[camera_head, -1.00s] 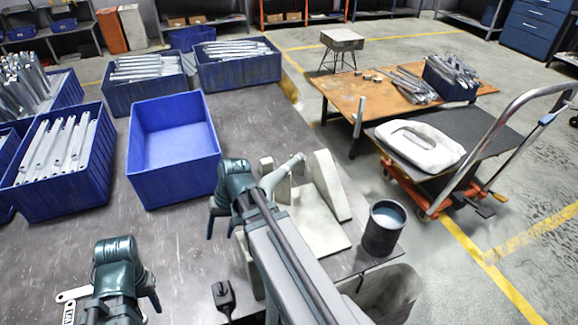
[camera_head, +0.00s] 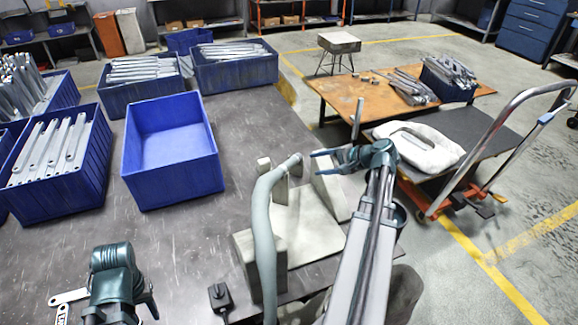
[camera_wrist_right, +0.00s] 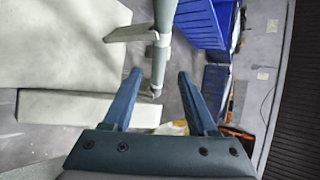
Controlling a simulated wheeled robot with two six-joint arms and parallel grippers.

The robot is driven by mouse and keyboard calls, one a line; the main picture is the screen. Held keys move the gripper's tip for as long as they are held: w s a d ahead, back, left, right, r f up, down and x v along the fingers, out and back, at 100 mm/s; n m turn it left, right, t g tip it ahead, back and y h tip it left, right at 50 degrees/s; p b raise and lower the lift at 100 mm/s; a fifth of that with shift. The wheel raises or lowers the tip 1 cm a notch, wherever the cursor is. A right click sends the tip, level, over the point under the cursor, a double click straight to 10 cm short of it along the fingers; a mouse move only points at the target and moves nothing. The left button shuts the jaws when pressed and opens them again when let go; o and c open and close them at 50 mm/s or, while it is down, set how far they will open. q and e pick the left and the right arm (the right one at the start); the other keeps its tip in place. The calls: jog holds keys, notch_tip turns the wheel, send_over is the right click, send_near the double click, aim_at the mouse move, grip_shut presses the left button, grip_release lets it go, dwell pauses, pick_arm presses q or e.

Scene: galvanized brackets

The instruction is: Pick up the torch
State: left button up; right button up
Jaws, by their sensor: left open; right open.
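The torch is a grey-green curved tube (camera_head: 264,215) that rises from the table's front edge and bends right, with its end resting at a pale fixture. My right gripper (camera_head: 316,164) is open and empty just right of the torch's upper end, its fingers pointing left at it. In the right wrist view the torch (camera_wrist_right: 161,62) runs down between the two open fingertips (camera_wrist_right: 158,78), without clear contact. My left gripper (camera_head: 120,303) is open at the lower left, far from the torch; its fingers are partly hidden.
The pale fixture (camera_head: 308,215) has upright plates close around the torch. An empty blue bin (camera_head: 172,190) stands left of it, near bins of brackets (camera_head: 60,190). A dark bucket (camera_head: 400,215) is mostly hidden behind my right arm.

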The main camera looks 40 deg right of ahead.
pick_arm(q)
notch_tip(320, 180, down, 4)
jog(key=b, duration=0.4)
jog(key=shift+f, duration=0.25)
pick_arm(e)
send_near(287, 169)
notch_tip(287, 169, down, 2)
jog(key=w, duration=0.3)
pick_arm(q)
jog(key=shift+f+b, duration=0.1)
jog(key=shift+b, duration=0.25)
pick_arm(e)
jog(key=shift+w+a+f, duration=0.25)
jog(key=shift+w+a, duration=0.05)
jog(key=shift+a, duration=0.1)
pick_arm(q)
notch_tip(287, 169, down, 3)
jog(key=b, duration=0.2)
jog(key=shift+b, duration=0.4)
pick_arm(e)
jog(key=x, duration=0.5)
jog(key=shift+w+a, duration=0.15)
pick_arm(q)
jog(key=shift+r, duration=0.2)
pick_arm(e)
grip_shut()
